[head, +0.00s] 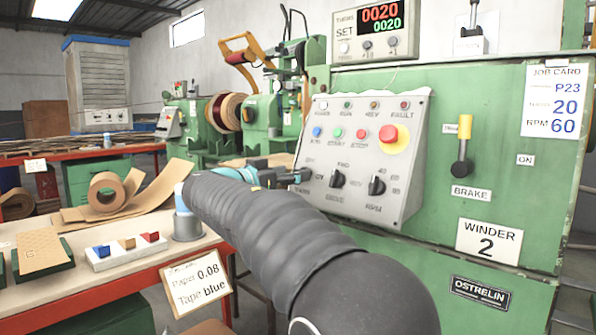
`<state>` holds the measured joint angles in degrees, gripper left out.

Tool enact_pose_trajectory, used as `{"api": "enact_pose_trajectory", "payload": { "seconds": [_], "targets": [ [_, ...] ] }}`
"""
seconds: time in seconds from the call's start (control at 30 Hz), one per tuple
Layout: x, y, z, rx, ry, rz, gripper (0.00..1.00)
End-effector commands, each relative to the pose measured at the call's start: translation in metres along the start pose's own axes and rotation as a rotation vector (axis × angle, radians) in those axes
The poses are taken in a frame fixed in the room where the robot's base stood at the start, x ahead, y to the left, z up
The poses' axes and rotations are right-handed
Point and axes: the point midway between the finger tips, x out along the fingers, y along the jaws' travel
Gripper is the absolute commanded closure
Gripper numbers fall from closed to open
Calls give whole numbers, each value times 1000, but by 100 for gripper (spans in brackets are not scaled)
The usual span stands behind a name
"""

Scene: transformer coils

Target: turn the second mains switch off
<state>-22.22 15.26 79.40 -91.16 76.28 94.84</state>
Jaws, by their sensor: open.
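The green Winder 2 machine (438,150) fills the right side of the head view. An "ON" label (525,160) is on its front under the job card, but I see no switch handle clearly beside it. A small grey box with an upright dark lever (471,42) stands on top of the machine; I cannot tell whether it is the mains switch. My gripper (302,176) is open at the left edge of the sloping control panel (362,160), left of its black rotary knobs. The arm hides part of its fingers. I cannot tell whether it touches the panel.
The panel carries lamps, buttons and a red emergency stop (389,134). A brake lever (463,150) is right of it, and a counter box (372,35) is above. At left, a bench (110,270) holds paper rolls and coloured blocks. Another green winder (190,130) stands behind.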

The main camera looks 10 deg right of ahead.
Motion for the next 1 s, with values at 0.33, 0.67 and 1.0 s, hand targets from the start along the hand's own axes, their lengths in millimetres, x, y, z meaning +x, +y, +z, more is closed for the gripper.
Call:
{"api": "enact_pose_trajectory", "payload": {
  "seconds": [0.33, 0.67, 1.0],
  "targets": [
    [24, 0, 0, -1, 0, 0, 31],
    [24, 0, 0, -1, 0, 0, 56],
    [24, 0, 1, -5, 0, -4, 92]
  ]
}}
